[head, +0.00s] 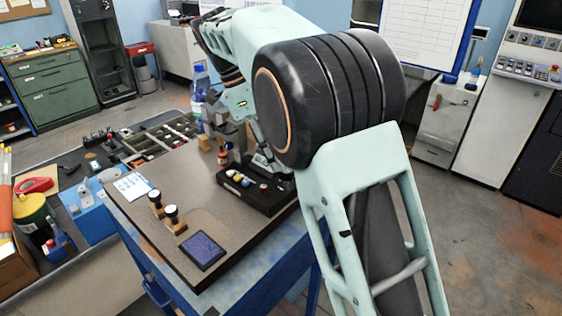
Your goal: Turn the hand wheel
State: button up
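No hand wheel can be made out; my arm covers part of the bench where one could be. A grey device (228,128) stands at the back of the bench top, partly hidden behind my arm. My gripper (264,163) points down near this device, just behind a black tray (236,193). Its fingers are small and partly covered by my own arm, so I cannot tell whether they are open or shut, or touching anything.
The brown bench top (140,225) holds two stamps (173,217), a dark blue ink pad (201,250), a paper card (134,186) and a small red-capped bottle (223,154). A clear bottle (199,95) stands behind. The front middle of the bench top is free.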

jog(key=shift+v, duration=1.9)
